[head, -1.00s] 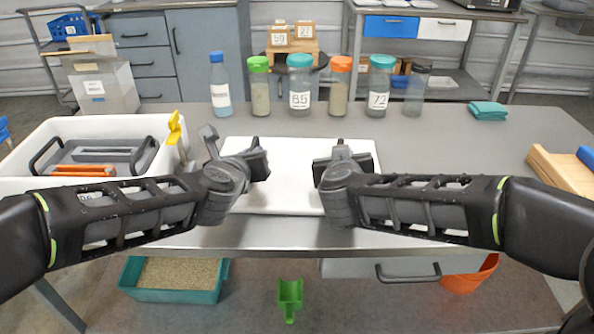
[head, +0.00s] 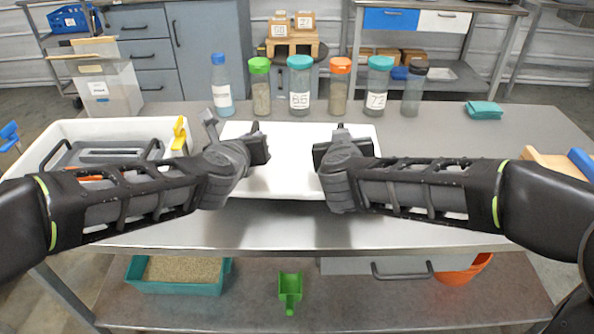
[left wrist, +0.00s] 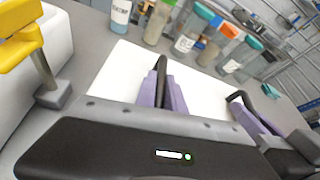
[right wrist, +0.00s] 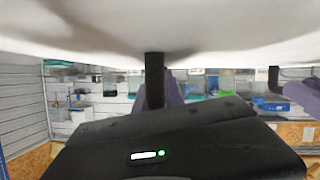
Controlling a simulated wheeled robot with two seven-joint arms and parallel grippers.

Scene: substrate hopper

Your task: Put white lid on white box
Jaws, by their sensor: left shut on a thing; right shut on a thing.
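The white lid (head: 292,165) is a flat white panel, roughly level, between my two arms in the head view. My left gripper (head: 262,146) is shut on its left part, and my right gripper (head: 326,148) is shut on its right part. The lid also shows past the purple finger pads in the left wrist view (left wrist: 125,72). In the right wrist view a white surface (right wrist: 160,35) fills the top, above my fingers. It appears raised, but its height is unclear. The white box (head: 70,128) stands open at the left of the table with a dark grey handled tray inside.
A row of capped bottles (head: 299,85) stands behind the lid. A yellow-handled tool (head: 180,132) is at the box's right end. The table between lid and cloth is clear.

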